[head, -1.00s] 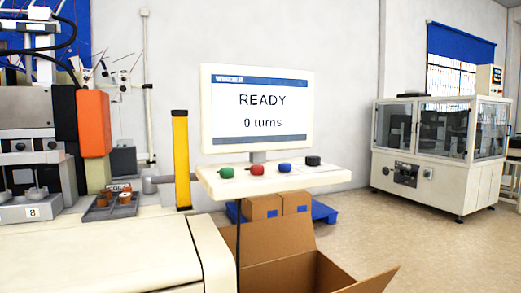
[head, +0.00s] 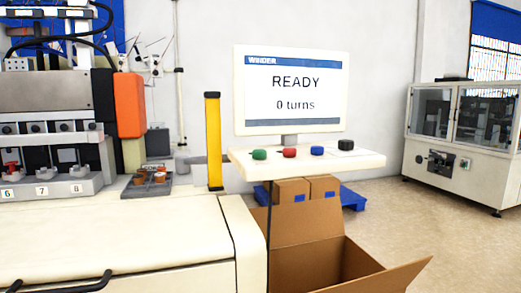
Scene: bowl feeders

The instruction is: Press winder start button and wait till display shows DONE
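The winder display (head: 292,92) stands in the middle of the head view and reads "READY" and "0 turns". Below it is a pale control shelf (head: 360,160). On the shelf, from left to right, are a green button (head: 259,155), a red button (head: 290,152), a blue button (head: 317,150) and a black knob (head: 346,145). No lettering beside the buttons can be read. Neither of my grippers is in view.
An open cardboard box (head: 310,262) stands on the floor below the shelf. A yellow post (head: 213,140) rises left of the display. The winder machine (head: 55,130) and a dark tray (head: 148,187) with copper-coloured parts are at left. A glazed cabinet (head: 465,145) is at right, with floor free before it.

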